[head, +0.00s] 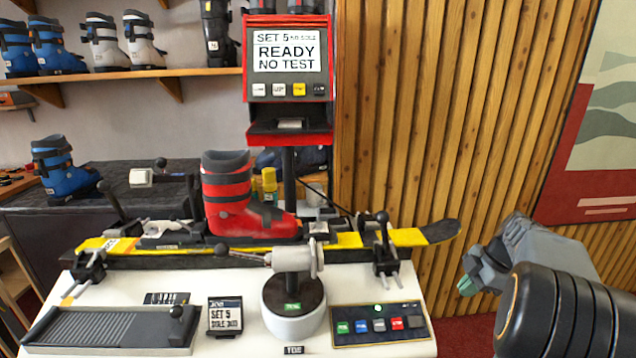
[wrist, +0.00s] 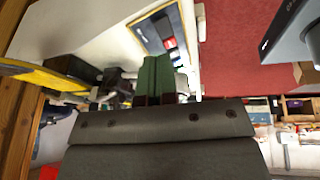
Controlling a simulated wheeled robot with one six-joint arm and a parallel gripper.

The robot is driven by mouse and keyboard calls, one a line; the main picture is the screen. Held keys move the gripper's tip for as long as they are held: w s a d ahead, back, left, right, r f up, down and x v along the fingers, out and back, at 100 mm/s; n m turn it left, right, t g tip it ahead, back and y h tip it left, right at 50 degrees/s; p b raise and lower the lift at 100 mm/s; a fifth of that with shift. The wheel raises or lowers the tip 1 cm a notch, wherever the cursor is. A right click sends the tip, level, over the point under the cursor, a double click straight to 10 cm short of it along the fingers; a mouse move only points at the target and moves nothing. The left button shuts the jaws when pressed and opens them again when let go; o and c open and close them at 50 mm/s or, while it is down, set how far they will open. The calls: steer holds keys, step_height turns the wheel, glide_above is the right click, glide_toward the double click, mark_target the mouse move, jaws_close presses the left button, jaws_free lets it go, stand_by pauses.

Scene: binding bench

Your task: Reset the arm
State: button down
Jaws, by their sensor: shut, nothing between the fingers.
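My gripper (head: 466,285) is at the right of the head view, off the bench's right side and clear of everything on it. Its green fingertips also show in the wrist view (wrist: 156,78), pressed together with nothing between them. My dark arm is behind it at the lower right. The white bench (head: 240,342) stands left of my gripper. On it a red boot (head: 228,205) stands on a yellow and black ski (head: 405,237) held in clamps.
A red display unit (head: 289,85) reads "READY NO TEST". Blue and white boots line the shelf (head: 200,72). Red floor lies right of the bench.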

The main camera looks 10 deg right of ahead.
steer(key=s+a+r+m+h+p, duration=0.1)
steer(key=s+a+r+m+p, duration=0.2)
steer(key=a, duration=0.5)
steer(key=s+a+r+m+t+h+p, duration=0.1)
steer(key=s+a+r+m+p, duration=0.2)
steer(key=s+a+m, duration=0.2)
steer(key=s+a+r+m+h+p, duration=0.1)
steer(key=s+a+r+m+p, duration=0.2)
steer(key=a+m, duration=0.5)
steer(key=s+a+p, duration=0.1)
steer(key=a, duration=0.2)
steer(key=shift+s+a+t+h, duration=0.15)
steer(key=shift+a+t+h, duration=0.15)
steer(key=shift+h, duration=0.1)
steer(key=c, duration=1.8)
jaws_free()
steer(key=shift+d+r, duration=0.1)
